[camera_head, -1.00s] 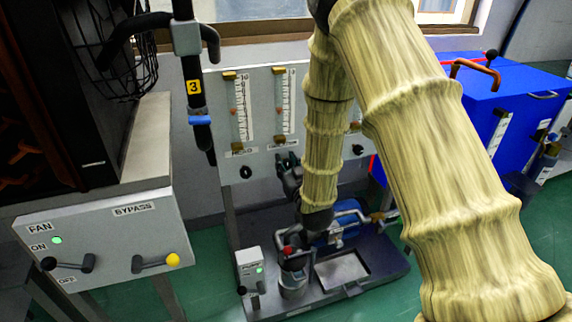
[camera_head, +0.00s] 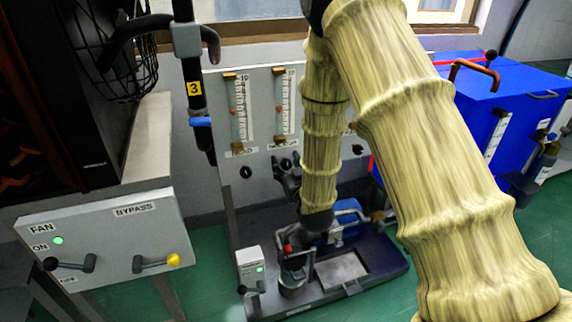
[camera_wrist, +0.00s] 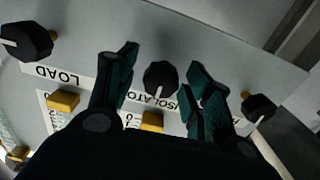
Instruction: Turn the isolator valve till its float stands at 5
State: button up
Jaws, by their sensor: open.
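The isolator valve (camera_wrist: 160,79) is a black faceted knob with a white pointer mark, on a grey panel. The label ISOLATOR is partly visible beside it, upside down in the wrist view. My gripper (camera_wrist: 163,64) is open, with one dark teal finger on each side of the knob and gaps to both. In the head view my gripper (camera_head: 290,181) is small and dark below the flow tubes, in front of the panel. The isolator's flow tube (camera_head: 281,105) stands above it with a numbered scale; a small reddish float shows near mid-scale, too small to read.
The LOAD knob (camera_wrist: 27,41) is beside the isolator knob, and another black knob (camera_wrist: 258,107) is on the other side. A pump tray (camera_head: 375,274) stands below the panel. A fan switch box (camera_head: 105,240) is at left and a blue cabinet (camera_head: 480,110) at right.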

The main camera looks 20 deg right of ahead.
jog(key=s, duration=1.1)
jog(key=shift+s+d, duration=0.25)
jog(key=shift+s, duration=0.15)
jog(key=s+f+g, duration=0.5)
jog(key=s+f, duration=0.2)
jog(key=f, duration=0.6)
jog(key=s+f+g, duration=0.5)
jog(key=s+f, duration=0.2)
jog(key=f, duration=0.6)
jog(key=s+f+m+g, duration=0.1)
jog(key=s+f+g, duration=0.35)
jog(key=s, duration=0.65)
jog(key=s+f+g, duration=0.3)
jog(key=s+f, duration=0.3)
jog(key=s, duration=0.5)
notch_tip(320, 180, up, 27)
jog(key=s+p, duration=0.1)
jog(key=p, duration=2.6)
jog(key=shift+a+h, duration=0.3)
jog(key=shift+f+g, duration=0.1)
jog(key=shift+g, duration=0.15)
